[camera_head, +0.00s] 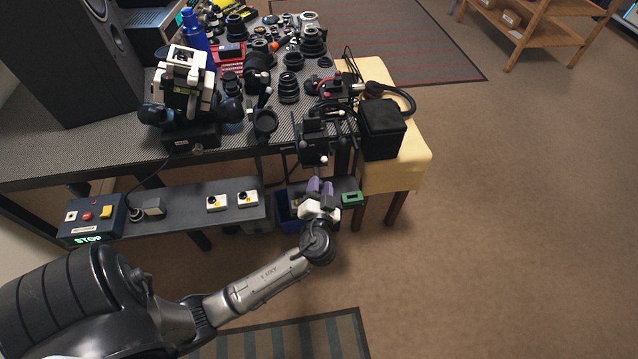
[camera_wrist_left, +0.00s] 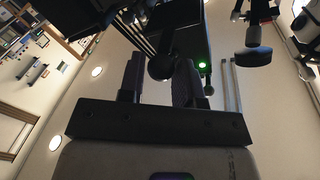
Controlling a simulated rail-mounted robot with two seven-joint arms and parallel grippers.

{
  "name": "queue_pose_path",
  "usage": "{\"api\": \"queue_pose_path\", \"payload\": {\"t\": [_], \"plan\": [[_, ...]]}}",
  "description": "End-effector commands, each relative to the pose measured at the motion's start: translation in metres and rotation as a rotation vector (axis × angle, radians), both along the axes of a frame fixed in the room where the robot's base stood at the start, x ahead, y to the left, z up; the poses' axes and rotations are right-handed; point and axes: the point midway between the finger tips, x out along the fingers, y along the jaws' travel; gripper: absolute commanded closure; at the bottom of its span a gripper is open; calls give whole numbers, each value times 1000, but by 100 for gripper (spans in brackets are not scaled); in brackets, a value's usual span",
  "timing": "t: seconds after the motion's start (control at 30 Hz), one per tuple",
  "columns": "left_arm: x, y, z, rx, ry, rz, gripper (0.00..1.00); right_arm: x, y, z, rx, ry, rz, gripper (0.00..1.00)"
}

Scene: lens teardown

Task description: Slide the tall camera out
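A tall black camera-like device (camera_head: 314,142) with light knobs stands at the front right edge of the dark textured table; I take it for the tall camera. My left gripper (camera_head: 320,185) is just below and in front of it, purple fingers pointing up towards it. In the left wrist view the two fingers (camera_wrist_left: 160,80) stand apart, with a dark round knob (camera_wrist_left: 160,66) showing between or just beyond them. I cannot tell whether they touch it. A black body with a green light (camera_wrist_left: 202,65) shows behind. My right gripper is not in view.
Lenses (camera_head: 289,88) and a microscope-like device (camera_head: 187,85) crowd the table. A black box (camera_head: 381,128) stands on a yellow-covered stool (camera_head: 412,160) to the right. A lower shelf (camera_head: 180,207) carries switches and a stop box (camera_head: 90,218). The floor right is clear.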

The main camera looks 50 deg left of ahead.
Motion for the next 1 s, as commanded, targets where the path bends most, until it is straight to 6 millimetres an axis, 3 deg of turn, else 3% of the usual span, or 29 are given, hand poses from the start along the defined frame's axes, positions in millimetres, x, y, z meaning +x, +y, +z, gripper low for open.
{"api": "queue_pose_path", "payload": {"t": [0.43, 1.0], "plan": [[-7, -8, -1, -2, 3, 1, 63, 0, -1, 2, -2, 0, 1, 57], [-72, -88, -1, -5, 3, 1, 63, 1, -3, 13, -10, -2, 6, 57]]}}
